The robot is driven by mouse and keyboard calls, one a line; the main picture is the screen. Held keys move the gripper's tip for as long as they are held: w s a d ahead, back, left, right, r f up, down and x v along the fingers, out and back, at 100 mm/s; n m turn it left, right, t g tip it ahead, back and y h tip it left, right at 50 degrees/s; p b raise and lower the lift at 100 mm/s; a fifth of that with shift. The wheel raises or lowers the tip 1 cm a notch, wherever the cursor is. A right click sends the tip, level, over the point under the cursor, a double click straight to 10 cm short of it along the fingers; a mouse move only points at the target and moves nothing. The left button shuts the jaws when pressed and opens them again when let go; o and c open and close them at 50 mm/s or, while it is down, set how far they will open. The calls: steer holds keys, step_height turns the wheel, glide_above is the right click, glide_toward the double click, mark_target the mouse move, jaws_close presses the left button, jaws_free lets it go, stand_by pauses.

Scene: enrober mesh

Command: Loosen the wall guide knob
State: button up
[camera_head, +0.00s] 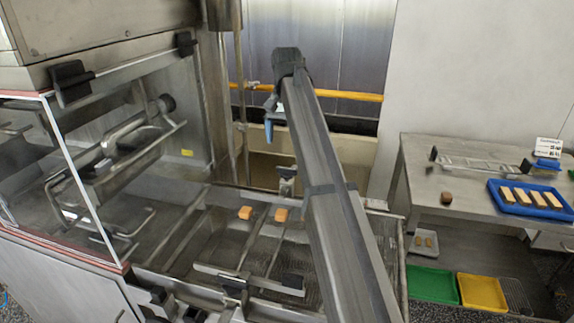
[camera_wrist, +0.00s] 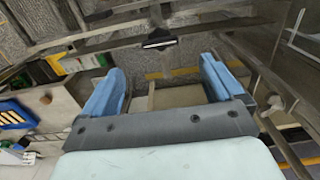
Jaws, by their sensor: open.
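I cannot tell which is the wall guide knob. My gripper (camera_head: 270,122) is raised beyond the conveyor's far end, with only part of its blue fingers showing. In the wrist view my gripper (camera_wrist: 163,78) has its blue fingers wide apart with nothing between them. A black part (camera_wrist: 160,42) on a metal bar shows beyond the fingertips, apart from them.
Two orange-brown pieces (camera_head: 263,214) lie on the mesh conveyor (camera_head: 205,235). A clear-panelled machine (camera_head: 70,170) stands at left. At right, a steel table (camera_head: 425,185) holds a blue tray (camera_head: 497,205) of bars; green (camera_head: 432,285) and yellow (camera_head: 482,292) trays lie below.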

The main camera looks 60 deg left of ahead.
mark_target(287, 168)
step_height(287, 168, down, 10)
steer(key=shift+r, duration=0.2)
steer(key=shift+c, duration=0.4)
steer(key=c, duration=1)
steer(key=shift+o, duration=0.2)
